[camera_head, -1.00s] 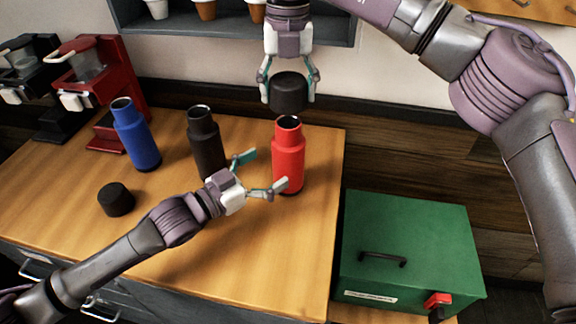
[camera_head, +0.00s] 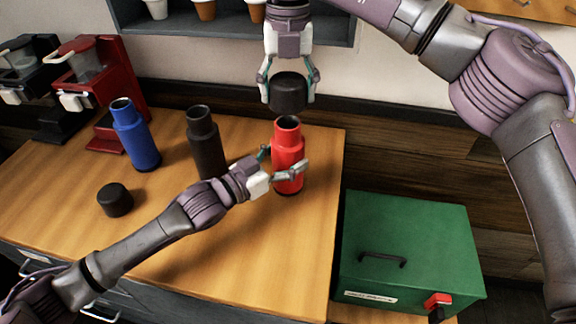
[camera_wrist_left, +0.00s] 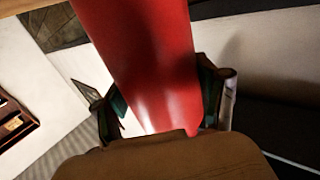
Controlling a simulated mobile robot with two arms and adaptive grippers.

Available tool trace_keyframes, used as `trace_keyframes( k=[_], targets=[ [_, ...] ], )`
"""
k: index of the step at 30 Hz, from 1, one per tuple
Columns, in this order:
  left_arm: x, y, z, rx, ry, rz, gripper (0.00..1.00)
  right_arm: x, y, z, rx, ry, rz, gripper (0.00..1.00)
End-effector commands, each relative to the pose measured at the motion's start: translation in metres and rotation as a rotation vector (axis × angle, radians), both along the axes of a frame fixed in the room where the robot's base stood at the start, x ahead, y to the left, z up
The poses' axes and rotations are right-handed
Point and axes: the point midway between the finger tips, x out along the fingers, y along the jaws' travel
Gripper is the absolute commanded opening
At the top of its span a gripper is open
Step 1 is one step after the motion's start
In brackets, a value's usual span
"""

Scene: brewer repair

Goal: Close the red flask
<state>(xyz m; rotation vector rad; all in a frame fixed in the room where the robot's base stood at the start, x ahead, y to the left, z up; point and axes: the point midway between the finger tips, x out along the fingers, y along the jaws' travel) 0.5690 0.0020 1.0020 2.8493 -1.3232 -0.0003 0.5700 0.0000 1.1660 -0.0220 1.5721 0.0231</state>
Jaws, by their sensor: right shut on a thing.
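The red flask (camera_head: 289,147) stands upright and open-topped near the right edge of the wooden counter. My left gripper (camera_head: 286,161) is open, with its fingers on either side of the flask's body. In the left wrist view the red flask (camera_wrist_left: 145,55) fills the space between the fingers (camera_wrist_left: 163,105); firm contact is not clear. My right gripper (camera_head: 288,98) points down and is shut on a black cap (camera_head: 288,92), held above the red flask's mouth with a gap between them.
A black flask (camera_head: 205,140) and a blue flask (camera_head: 136,137) stand open to the left. Another black cap (camera_head: 115,200) lies on the counter (camera_head: 75,165). Coffee machines stand at the far left. A green box (camera_head: 410,235) is right of the counter. A shelf (camera_head: 220,32) hangs behind.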

Motion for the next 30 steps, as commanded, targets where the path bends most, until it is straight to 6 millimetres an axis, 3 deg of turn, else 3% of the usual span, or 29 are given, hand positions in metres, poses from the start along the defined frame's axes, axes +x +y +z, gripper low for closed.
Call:
trace_keyframes(
  k=[1, 9, 14, 23, 30],
  targets=[
    [0.0, 0.0, 0.0, 0.0, 0.0, 0.0, 0.52, 0.0, 0.0, 0.0, 0.0, 0.0, 0.0, 0.36],
    [0.0, 0.0, 0.0, 0.0, 0.0, 0.0, 0.09, 0.0, 0.0, 0.0, 0.0, 0.0, 0.0, 0.36],
    [0.0, 0.0, 0.0, -0.001, 0.001, 0.0, 0.09, 0.0, 0.0, -0.008, -0.001, 0.002, 0.0, 0.36],
    [0.0, 0.0, 0.0, -0.001, 0.001, 0.0, 0.09, 0.0, 0.0, -0.048, -0.001, 0.003, 0.001, 0.36],
    [0.0, 0.0, 0.0, 0.0, 0.0, 0.001, 0.09, 0.0, 0.0, -0.049, -0.001, 0.001, 0.0, 0.36]
  ],
)
